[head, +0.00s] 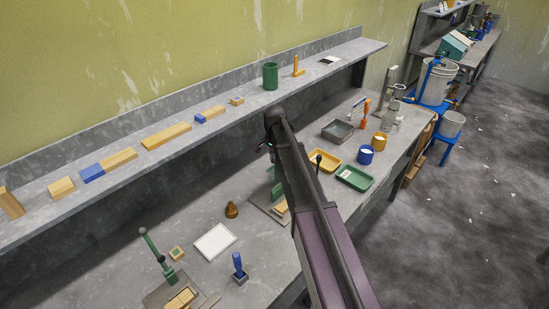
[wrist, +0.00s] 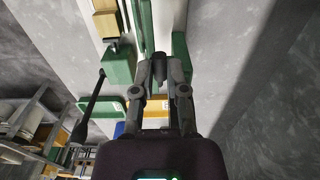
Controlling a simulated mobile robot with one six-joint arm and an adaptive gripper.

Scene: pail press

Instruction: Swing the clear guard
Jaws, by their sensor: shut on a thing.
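A green press (head: 276,190) stands on a grey base plate (head: 262,207) on the bench, partly hidden behind my arm in the head view. In the wrist view its green body (wrist: 119,66) is at upper left, with a black lever (wrist: 91,108) ending in a dark knob. My gripper (wrist: 160,78) is shut on a small dark handle (wrist: 159,66) beside the green parts. I cannot make out the clear guard's panel. The head view hides my fingertips behind my arm.
A yellow tray (head: 325,161), a green tray (head: 355,178) and a blue cup (head: 365,156) stand right of the press. A brown weight (head: 232,210) and a white plate (head: 215,242) lie left. A shelf (head: 330,72) with wooden blocks overhangs the bench.

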